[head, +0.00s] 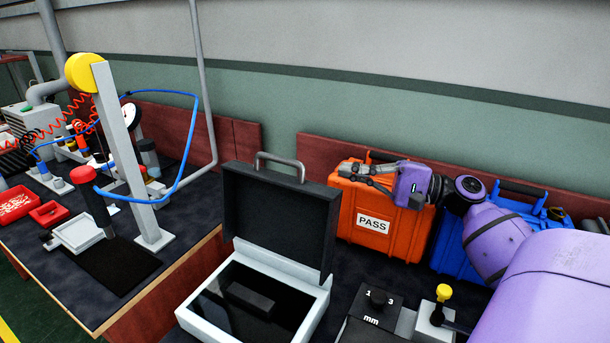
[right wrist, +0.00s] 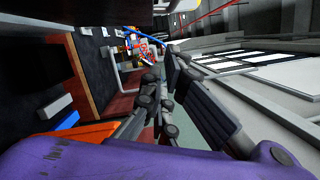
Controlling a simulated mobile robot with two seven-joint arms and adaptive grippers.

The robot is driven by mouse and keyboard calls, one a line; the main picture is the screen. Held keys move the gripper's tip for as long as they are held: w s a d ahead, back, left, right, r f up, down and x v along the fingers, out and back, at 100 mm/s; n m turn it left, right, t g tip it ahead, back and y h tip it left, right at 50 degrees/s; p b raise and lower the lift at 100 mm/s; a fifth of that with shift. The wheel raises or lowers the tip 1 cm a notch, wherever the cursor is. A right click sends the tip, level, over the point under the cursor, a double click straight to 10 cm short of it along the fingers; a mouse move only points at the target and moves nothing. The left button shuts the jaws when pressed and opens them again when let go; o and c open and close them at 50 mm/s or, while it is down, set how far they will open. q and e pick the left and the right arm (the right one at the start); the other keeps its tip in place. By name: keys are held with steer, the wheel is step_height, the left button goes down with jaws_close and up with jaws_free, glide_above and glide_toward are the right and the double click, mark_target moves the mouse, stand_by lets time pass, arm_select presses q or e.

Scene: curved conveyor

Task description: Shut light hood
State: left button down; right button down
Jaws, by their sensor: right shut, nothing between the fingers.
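The light hood is a pale box (head: 257,258) with its dark lid (head: 280,215) standing open, nearly upright. A grey handle (head: 280,163) is on the lid's top edge. Inside the box is a dark surface with a small black block (head: 250,301) on it. My right gripper (head: 345,168) is shut and empty, to the right of the lid and apart from it, in front of the upper part of the orange case. Its fingers show at the middle of the right wrist view (right wrist: 150,85). My left gripper is not in view.
An orange case (head: 358,222) marked PASS and a blue case (head: 452,248) stand behind, by the wall. A grey post (head: 125,150) stands on the left bench.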

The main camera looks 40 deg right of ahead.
mark_target(298, 163)
steer(key=w+a+p, duration=0.1)
steer(key=w+a, duration=0.1)
steer(key=a, duration=0.1)
steer(key=w+a+r, duration=0.1)
steer(key=w+a, duration=0.1)
steer(key=w+a+r+p, duration=0.1)
steer(key=w+a, duration=0.2)
steer(key=shift+w+a+p, duration=0.1)
steer(key=shift+a+p, duration=0.25)
steer(key=shift+r, duration=0.1)
